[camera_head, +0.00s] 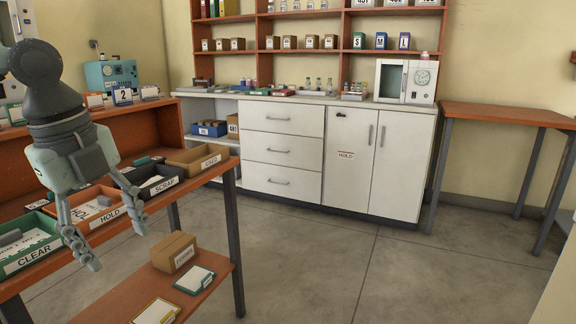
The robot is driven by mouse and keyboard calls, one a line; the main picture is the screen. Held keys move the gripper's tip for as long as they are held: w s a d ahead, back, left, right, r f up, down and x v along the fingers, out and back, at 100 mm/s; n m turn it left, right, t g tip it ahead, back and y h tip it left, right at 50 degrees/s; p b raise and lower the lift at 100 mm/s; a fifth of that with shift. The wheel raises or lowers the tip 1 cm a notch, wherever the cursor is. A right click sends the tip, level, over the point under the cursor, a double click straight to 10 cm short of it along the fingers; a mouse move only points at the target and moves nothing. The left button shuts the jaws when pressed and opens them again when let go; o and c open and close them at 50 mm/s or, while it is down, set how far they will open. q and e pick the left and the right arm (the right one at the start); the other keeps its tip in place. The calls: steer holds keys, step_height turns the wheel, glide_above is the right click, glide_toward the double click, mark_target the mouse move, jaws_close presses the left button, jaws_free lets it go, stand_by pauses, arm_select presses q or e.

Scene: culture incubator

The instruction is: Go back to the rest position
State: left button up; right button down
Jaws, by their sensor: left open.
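My left gripper (112,238) hangs at the left, its fingers pointing down and spread apart with nothing between them. It is in front of the sorting trays on the wooden bench (228,172), and its fingers hide part of them. The culture incubator may be the small white cabinet (390,80) with a gauge on the back counter; its door looks closed. My right gripper does not show.
Labelled trays line the bench: CLEAR (32,262), HOLD (108,218), SCRAP (160,187) and another (210,162). A cardboard box (174,252) stands on the lower shelf. White cabinets (378,165) and a side table (505,114) stand behind. The middle floor is clear.

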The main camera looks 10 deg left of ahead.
arm_select(q)
steer(key=w+d+t+h, duration=0.4)
steer(key=w+d+h, duration=0.3)
steer(key=h, duration=0.2)
steer(key=w+a+n+t+h+p, duration=0.2)
steer(key=w+a+n+t, duration=0.2)
steer(key=w+t, duration=0.15)
steer(key=a+f+n+t+y, duration=0.5)
steer(key=a+f+n+y, duration=0.85)
steer(key=f, duration=0.25)
steer(key=s+f+n+g+y+p, duration=0.1)
steer(key=s+f+n+g, duration=0.2)
steer(key=f, duration=0.5)
steer(key=s+f+g+y, duration=0.1)
steer(key=s+f+g, duration=0.2)
steer(key=s+f, duration=0.4)
steer(key=s+d+f+g+h, duration=0.2)
steer(key=s+d+f+g, duration=0.5)
steer(key=s+d+f, duration=0.5)
steer(key=shift+s+d+f+n+p, duration=0.25)
steer(key=shift+s+f+n+p, duration=0.15)
steer(key=shift+f, duration=0.55)
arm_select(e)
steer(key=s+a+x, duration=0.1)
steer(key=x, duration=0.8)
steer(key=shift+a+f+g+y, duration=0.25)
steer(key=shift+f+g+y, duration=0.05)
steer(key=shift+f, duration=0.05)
